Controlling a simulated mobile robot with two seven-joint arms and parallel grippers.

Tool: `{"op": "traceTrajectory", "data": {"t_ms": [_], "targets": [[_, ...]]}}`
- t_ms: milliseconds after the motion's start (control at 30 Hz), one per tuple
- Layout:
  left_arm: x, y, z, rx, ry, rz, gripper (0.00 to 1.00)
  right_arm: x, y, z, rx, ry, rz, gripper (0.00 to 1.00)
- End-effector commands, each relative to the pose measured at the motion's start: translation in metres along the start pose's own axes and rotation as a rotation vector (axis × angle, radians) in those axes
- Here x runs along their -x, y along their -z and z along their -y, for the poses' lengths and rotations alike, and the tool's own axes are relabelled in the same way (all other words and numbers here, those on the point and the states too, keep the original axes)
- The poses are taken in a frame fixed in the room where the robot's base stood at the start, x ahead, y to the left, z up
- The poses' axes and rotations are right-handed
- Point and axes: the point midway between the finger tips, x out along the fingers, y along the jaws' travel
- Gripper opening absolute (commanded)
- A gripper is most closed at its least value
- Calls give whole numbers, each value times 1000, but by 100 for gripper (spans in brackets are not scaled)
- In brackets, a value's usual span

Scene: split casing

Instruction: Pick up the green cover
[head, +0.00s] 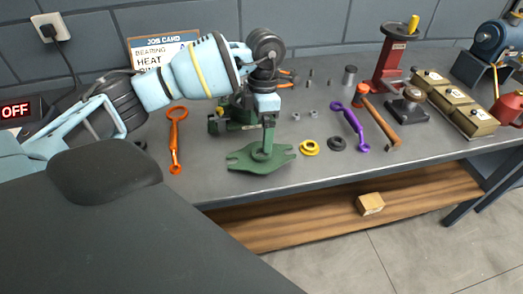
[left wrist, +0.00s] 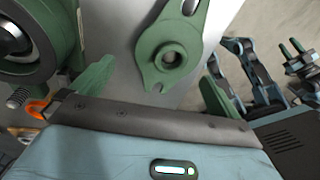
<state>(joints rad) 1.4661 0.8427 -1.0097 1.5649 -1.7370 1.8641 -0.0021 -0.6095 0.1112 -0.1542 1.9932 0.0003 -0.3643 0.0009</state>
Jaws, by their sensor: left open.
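The green cover (head: 246,162), a flat flanged plate with lugs, lies near the bench's front edge in the head view. In the left wrist view part of the cover (left wrist: 152,68), with a round bored boss, shows ahead of the jaws. My left gripper (head: 266,142) points down over the cover. Whether a finger touches the cover I cannot tell. A green casing part (head: 238,124) stands behind, partly hidden by my arm. My right gripper (left wrist: 293,52) seems to show at the wrist view's right edge.
An orange wrench (head: 175,140) lies left of the cover. A yellow ring (head: 309,147), a dark ring (head: 336,144), a purple wrench (head: 351,128) and a hammer (head: 380,120) lie to the right. A red press (head: 390,65) and ochre boxes (head: 452,97) stand farther right.

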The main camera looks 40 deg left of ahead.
Motion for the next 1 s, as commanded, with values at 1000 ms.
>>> {"op": "traceTrajectory", "data": {"t_ms": [1000], "targets": [[-51, -2, 1, -1, 0, 0, 61, 2, 12, -1, 3, -2, -22, 36]]}}
